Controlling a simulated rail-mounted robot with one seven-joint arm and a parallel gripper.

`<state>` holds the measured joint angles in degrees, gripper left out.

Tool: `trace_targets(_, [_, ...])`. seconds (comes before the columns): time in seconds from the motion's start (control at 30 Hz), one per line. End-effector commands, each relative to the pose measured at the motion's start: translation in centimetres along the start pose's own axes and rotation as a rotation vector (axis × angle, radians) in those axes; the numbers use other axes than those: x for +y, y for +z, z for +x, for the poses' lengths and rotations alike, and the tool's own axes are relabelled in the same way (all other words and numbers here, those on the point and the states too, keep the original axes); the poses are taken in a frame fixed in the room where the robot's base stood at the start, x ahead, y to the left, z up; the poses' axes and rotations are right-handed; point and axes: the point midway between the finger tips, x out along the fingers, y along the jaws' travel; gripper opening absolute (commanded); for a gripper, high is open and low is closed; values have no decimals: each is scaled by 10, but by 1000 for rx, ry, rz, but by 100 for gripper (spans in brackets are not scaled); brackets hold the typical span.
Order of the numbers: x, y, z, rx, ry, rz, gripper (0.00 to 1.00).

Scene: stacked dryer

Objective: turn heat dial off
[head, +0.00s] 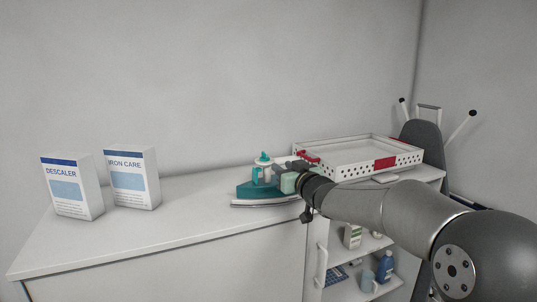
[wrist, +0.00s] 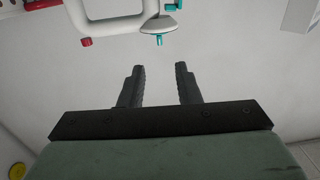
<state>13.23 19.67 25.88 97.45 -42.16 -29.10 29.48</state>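A teal and white appliance that looks like an iron (head: 258,190) sits on the counter, partly hidden behind my gripper. In the head view my gripper (head: 282,170) is over its right part. In the wrist view my gripper (wrist: 159,69) shows two dark fingers spread apart with nothing between them. Beyond the fingertips, at the top, is a pale rounded piece (wrist: 158,25) with a teal tip; I cannot tell whether it is the heat dial. A white looped part (wrist: 110,28) with a red end is beside it. No dial is clearly recognisable.
A descaler box (head: 72,190) and an iron care box (head: 132,180) stand at the left of the counter (head: 150,235). A white perforated tray (head: 350,160) with red parts is behind my arm. Open shelves with bottles (head: 385,268) are below. The counter's middle is clear.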

Motion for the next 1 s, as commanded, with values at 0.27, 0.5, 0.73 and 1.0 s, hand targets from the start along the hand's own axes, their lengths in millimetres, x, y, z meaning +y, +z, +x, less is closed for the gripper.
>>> trace_targets(0.27, [-1,-3,62,-1,-1,2,30])
trace_targets(0.5, [0,-2,98,-1,0,1,30])
trace_targets(0.73, [0,0,110,-2,1,-1,30])
trace_targets(1.0, [0,0,110,-1,1,-1,16])
